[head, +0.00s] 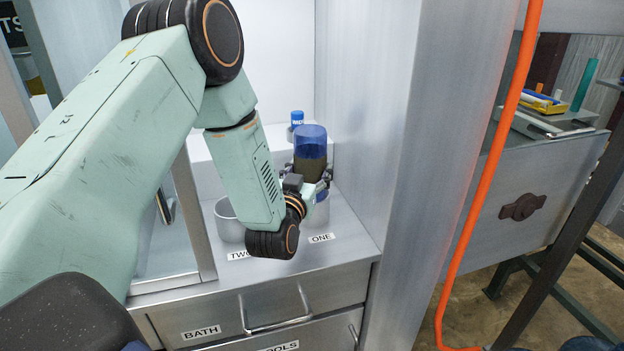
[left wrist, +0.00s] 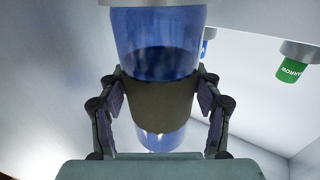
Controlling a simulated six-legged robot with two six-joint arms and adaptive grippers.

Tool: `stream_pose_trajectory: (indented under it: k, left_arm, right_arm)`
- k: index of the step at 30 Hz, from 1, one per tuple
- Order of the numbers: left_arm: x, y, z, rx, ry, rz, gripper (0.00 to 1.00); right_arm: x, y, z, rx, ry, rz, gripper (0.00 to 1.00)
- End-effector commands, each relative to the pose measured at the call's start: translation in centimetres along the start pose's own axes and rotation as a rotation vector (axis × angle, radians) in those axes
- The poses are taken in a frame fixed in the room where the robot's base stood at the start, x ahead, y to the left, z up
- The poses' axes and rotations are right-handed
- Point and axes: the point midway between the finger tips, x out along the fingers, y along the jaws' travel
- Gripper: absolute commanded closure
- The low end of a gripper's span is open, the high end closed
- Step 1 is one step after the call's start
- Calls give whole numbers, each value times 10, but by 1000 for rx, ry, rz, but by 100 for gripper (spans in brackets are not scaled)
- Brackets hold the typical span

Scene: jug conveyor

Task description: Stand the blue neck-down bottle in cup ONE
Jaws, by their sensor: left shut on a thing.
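The blue bottle (head: 311,140) with a dark brown band stands upright in the head view, and its lower end is mostly hidden by my gripper. My left gripper (head: 312,183) is shut on it around the band. The left wrist view shows the bottle (left wrist: 158,40) between the two fingers (left wrist: 160,105). Cup ONE (head: 321,211), a grey metal cup, is directly below the bottle, partly behind my wrist. A bit of blue shows at the cup's mouth; I cannot tell how deep the neck sits. My right gripper is not in view.
Cup TWO (head: 227,222) stands left of cup ONE, partly behind my arm. A small blue-capped bottle (head: 297,119) stands on the ledge behind. A green item (left wrist: 294,70) shows in the left wrist view. A metal wall (head: 372,110) rises close on the right.

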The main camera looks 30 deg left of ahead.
Motion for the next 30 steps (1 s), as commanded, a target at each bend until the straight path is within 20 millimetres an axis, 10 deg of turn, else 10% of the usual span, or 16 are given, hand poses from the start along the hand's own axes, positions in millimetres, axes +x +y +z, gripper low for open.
stream_pose_trajectory:
  k: [9,10,17,30]
  left_arm:
    - [-5,-1,12,0,-6,0,77]
    - [-6,-1,12,0,-7,0,33]
    - [-6,-1,12,0,-5,-1,13]
    - [-12,-1,11,0,-7,0,13]
  right_arm:
    - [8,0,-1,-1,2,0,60]
    - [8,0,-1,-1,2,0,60]
    - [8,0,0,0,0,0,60]
    - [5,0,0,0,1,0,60]
